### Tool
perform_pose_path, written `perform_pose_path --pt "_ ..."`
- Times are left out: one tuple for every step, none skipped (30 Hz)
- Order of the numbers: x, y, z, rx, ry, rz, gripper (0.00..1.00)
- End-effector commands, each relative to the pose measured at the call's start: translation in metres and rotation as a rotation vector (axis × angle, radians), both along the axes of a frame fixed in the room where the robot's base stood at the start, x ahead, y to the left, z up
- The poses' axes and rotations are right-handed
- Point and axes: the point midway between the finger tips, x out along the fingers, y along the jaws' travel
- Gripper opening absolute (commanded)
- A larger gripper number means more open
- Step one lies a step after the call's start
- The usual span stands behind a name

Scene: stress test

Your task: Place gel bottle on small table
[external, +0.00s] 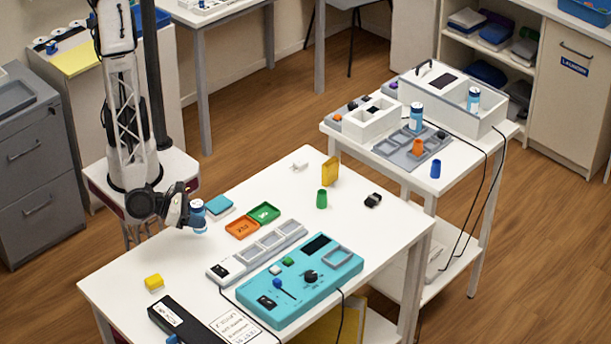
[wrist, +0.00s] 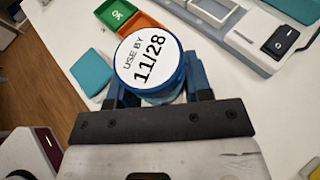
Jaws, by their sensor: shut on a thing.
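My gripper (external: 192,214) is shut on a blue and white bottle (external: 198,222), which I take as the gel bottle, at the left edge of the large white table. In the wrist view the bottle's round white top (wrist: 148,60) reads "USE BY 11/28" and sits between the blue fingers (wrist: 160,95). The bottle looks upright; I cannot tell whether its base touches the table. The smaller white table (external: 462,151) stands at the back right, apart from the gripper, with two similar blue and white bottles (external: 416,116) (external: 473,99) on it.
The small table also carries a grey tray (external: 396,150), white boxes (external: 372,122), an orange cup (external: 418,147) and a blue cup (external: 435,169). The large table holds a teal device (external: 330,283), a grey tray strip (external: 235,266), a green cup (external: 321,199) and a yellow block (external: 154,282).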

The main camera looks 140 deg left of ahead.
Motion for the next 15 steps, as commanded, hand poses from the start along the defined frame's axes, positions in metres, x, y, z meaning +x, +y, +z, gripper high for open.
perform_pose_path --pt "-0.010 0.002 0.002 0.000 0.000 -0.001 0.15" --pt "-0.016 0.003 0.002 0.000 0.000 -0.001 0.15" --pt "-0.022 0.004 0.003 -0.001 -0.001 -0.001 0.15" --pt "-0.028 0.005 0.003 0.000 0.000 -0.001 0.15" --pt "-0.033 0.006 0.004 0.001 -0.001 -0.001 0.15" --pt "-0.039 0.007 0.004 0.001 -0.001 -0.001 0.15" --pt "-0.044 0.008 0.005 0.001 0.000 -0.001 0.15" --pt "-0.048 0.009 0.005 0.001 -0.001 -0.002 0.15" --pt "-0.054 0.010 0.005 0.000 0.000 -0.002 0.15" --pt "-0.058 0.011 0.006 0.000 0.000 -0.002 0.15" --pt "-0.061 0.012 0.006 0.000 0.000 -0.001 0.15" --pt "-0.066 0.012 0.006 0.000 0.000 -0.001 0.15" --pt "-0.069 0.013 0.006 0.000 0.000 0.000 0.15" --pt "-0.072 0.014 0.007 0.000 0.000 0.000 0.15" --pt "-0.076 0.014 0.007 0.000 0.000 0.000 0.15"
